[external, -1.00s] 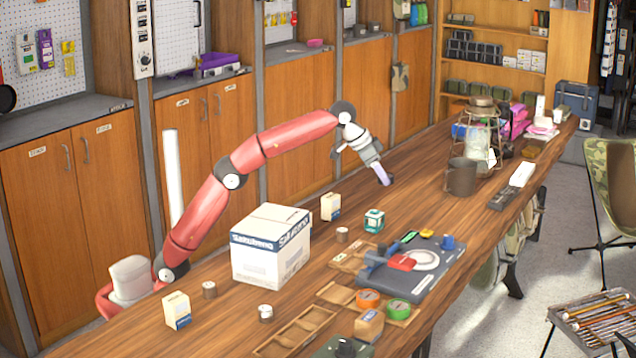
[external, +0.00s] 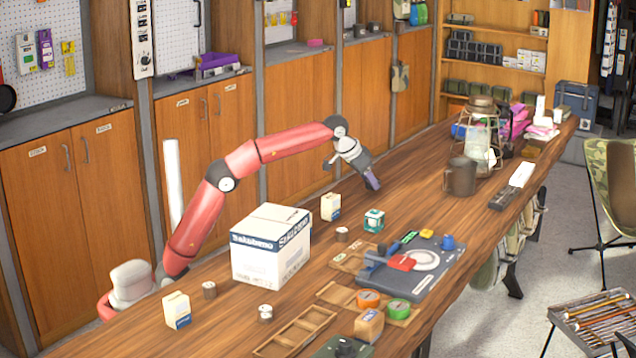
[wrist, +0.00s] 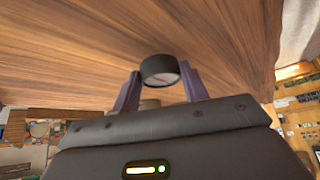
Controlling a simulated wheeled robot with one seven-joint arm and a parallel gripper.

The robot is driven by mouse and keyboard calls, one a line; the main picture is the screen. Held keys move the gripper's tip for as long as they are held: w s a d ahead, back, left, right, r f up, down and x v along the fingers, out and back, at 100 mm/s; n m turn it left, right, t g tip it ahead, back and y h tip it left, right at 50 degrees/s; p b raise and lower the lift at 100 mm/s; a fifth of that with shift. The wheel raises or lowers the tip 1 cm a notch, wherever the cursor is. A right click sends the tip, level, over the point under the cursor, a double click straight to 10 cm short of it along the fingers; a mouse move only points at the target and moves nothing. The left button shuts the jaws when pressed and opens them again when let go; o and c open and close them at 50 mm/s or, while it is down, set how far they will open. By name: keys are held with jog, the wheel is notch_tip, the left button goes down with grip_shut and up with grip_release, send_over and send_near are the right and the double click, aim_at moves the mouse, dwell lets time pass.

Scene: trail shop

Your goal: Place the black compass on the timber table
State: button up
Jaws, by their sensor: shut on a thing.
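The black compass (wrist: 159,70) is a small round dark disc with a pale face, seen in the wrist view between my two fingers. My gripper (wrist: 160,84) is shut on it. In the external view my gripper (external: 373,185) points down over the back part of the timber table (external: 440,205); the compass cannot be made out there. The wooden tabletop also fills the upper part of the wrist view (wrist: 80,60). Whether the compass touches the table is hard to tell.
A white box (external: 270,250) stands on the table left of centre. Small cartons (external: 330,207), (external: 374,220) stand nearer the camera than my gripper. A dark mug (external: 460,178) and a lantern (external: 482,135) stand to the right.

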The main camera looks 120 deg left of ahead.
jog(key=shift+f, duration=1)
jog(key=shift+f, duration=0.15)
jog(key=o, duration=1)
